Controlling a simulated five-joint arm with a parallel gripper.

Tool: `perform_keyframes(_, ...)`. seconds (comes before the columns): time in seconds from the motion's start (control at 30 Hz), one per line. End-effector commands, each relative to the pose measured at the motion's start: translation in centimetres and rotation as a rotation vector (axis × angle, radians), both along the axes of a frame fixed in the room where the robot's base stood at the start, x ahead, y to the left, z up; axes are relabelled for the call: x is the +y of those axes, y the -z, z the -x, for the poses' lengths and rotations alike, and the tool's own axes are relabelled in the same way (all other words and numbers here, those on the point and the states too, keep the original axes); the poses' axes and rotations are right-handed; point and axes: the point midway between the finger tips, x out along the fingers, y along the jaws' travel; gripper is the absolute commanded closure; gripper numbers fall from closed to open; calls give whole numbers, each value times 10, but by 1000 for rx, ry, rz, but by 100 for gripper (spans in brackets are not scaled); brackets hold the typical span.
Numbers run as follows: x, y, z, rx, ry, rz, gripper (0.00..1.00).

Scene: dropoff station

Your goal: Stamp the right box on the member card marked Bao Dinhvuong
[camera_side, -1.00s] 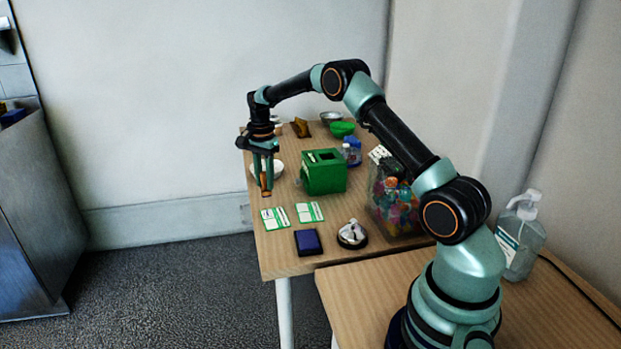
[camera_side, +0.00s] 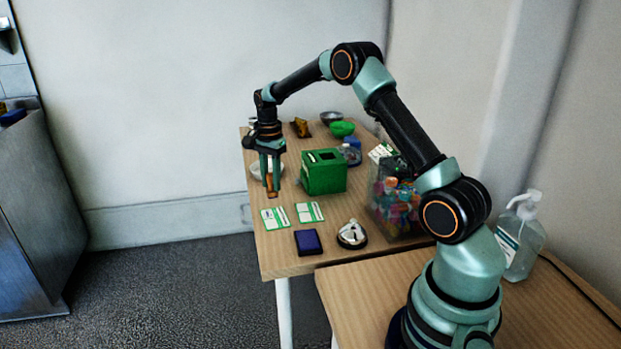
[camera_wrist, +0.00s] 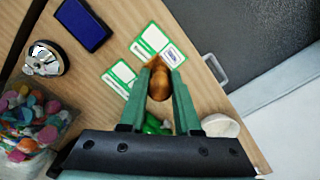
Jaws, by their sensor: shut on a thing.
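My gripper (camera_side: 271,183) is shut on a wooden stamp (camera_wrist: 159,84), held upright just behind the cards in the side view. The stamp also shows between the fingers there (camera_side: 270,189). Two green-edged white member cards lie side by side: the left card (camera_side: 274,217) and the right card (camera_side: 309,212). In the wrist view the left card (camera_wrist: 152,42) shows a bluish mark in a box, and the stamp's end overlaps its edge in the picture. The other card (camera_wrist: 119,77) is partly hidden by a finger. The names are too small to read. A dark blue ink pad (camera_side: 308,242) lies in front of the cards.
A green slotted box (camera_side: 324,172) stands close right of my gripper. A white bowl (camera_wrist: 221,125) is behind it. A desk bell (camera_side: 352,234) and a clear container of colourful caps (camera_side: 395,205) stand to the right. The table's left edge is close to the cards.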

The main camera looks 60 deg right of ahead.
Motion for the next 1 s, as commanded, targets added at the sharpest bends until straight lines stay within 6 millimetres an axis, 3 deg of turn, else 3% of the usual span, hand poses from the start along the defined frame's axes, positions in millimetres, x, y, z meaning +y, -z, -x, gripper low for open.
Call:
perform_keyframes(0.23,13,-10,49,-3,1,1,100)
perform_keyframes(0.6,36,-10,121,-4,0,2,100)
perform_keyframes(0.8,42,-7,136,-3,0,2,100)
perform_keyframes(1.0,43,3,138,0,0,0,100)
